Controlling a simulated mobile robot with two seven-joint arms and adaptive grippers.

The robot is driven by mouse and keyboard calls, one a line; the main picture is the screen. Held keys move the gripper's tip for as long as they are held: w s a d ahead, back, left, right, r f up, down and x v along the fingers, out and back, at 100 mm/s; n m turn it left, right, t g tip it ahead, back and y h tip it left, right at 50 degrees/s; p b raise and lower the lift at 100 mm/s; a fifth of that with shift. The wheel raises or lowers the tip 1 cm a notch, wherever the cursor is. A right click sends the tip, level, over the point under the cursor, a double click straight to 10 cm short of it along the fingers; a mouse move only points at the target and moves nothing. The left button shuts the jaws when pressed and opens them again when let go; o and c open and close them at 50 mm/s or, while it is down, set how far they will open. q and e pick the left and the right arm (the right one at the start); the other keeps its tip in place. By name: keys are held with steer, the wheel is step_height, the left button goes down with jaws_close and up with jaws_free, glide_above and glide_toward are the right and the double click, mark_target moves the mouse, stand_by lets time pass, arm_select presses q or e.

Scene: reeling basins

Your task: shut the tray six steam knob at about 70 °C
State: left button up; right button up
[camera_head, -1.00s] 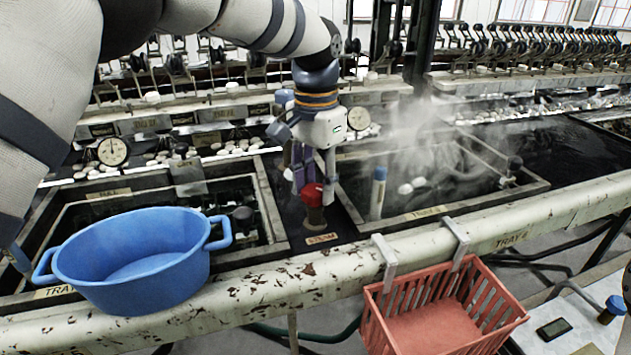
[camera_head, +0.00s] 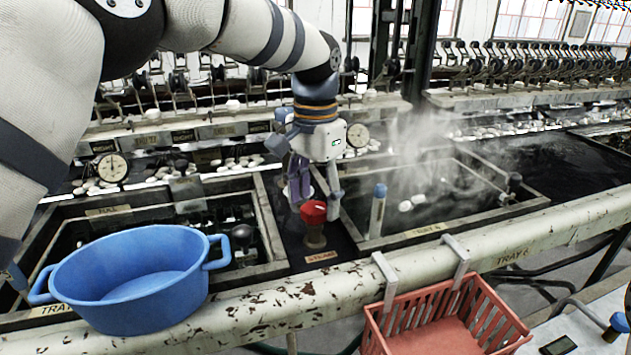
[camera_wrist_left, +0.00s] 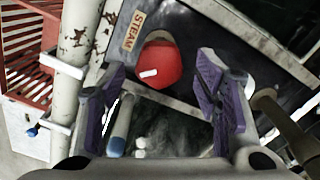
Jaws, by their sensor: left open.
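The red steam knob (camera_head: 313,211) stands on a dark panel between two basins, just behind a STEAM label (camera_head: 321,256). In the left wrist view the knob (camera_wrist_left: 162,62) shows a short white mark on its face. My left gripper (camera_head: 316,196) is just above the knob, pointing down. Its purple-padded fingers are apart in the left wrist view (camera_wrist_left: 160,85), with the knob beyond and between the tips; I cannot tell whether they touch it. Steam rises over the right basin, tray six (camera_head: 430,231). A round dial (camera_head: 358,135) stands behind it; its reading is too small to tell.
A blue-capped cylinder (camera_head: 378,212) stands close right of the knob. A blue tub (camera_head: 135,280) sits at the front left. A red basket (camera_head: 440,325) hangs from the peeling front rail (camera_head: 275,300). Another dial (camera_head: 112,167) is behind the left basin.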

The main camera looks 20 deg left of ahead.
mark_target(315, 206)
arm_select(q)
step_height(315, 206, up, 11)
stand_by(7.5)
